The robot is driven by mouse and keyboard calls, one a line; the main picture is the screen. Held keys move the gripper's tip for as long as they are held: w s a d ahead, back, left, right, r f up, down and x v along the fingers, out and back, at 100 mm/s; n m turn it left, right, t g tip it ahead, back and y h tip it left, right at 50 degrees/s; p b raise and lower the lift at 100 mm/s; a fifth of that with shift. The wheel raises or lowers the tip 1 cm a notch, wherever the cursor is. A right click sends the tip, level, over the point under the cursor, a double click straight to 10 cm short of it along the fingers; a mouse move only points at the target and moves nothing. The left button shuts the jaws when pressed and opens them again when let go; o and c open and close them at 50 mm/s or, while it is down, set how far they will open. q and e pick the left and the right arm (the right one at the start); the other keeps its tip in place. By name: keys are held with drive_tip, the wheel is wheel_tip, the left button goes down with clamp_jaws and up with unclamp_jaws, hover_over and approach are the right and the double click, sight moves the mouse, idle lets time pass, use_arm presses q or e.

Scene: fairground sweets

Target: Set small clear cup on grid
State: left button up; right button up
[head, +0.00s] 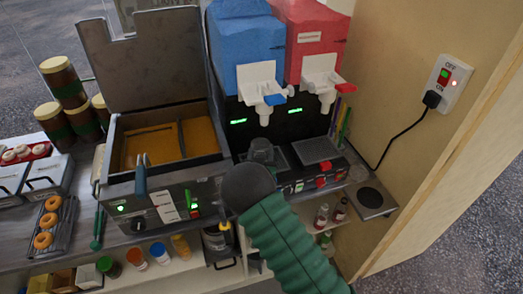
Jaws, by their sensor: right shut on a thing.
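My right arm, in a green ribbed sleeve, reaches in from the bottom right. Its dark gripper (262,152) is at the left drip grid (282,160), below the blue dispenser's spout. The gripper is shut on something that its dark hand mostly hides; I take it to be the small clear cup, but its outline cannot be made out. Whether the cup touches the grid cannot be told. The right drip grid (316,149) is bare under the red dispenser. My left gripper is not in view.
A blue dispenser (245,45) and a red dispenser (312,38) stand behind the grids. An open-lidded fryer (120,190) is to the left. A faint clear object (358,173) stands by a dark round pad (370,197). A cable runs to the wall switch (445,80).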

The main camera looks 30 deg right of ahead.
drive_tip(key=shift+d+f, duration=0.15)
drive_tip(key=shift+d, duration=0.2)
drive_tip(key=o, duration=1.4)
drive_tip(key=shift+a, duration=0.45)
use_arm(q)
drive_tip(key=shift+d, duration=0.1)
use_arm(e)
drive_tip(key=shift+s, duration=0.25)
use_arm(q)
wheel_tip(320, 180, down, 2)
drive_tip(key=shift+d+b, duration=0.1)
drive_tip(key=shift+b, duration=0.85)
use_arm(e)
drive_tip(key=f+v, duration=0.1)
drive_tip(key=v, duration=1.5)
drive_tip(key=shift+a+r, duration=0.25)
drive_tip(key=shift+r, duration=0.25)
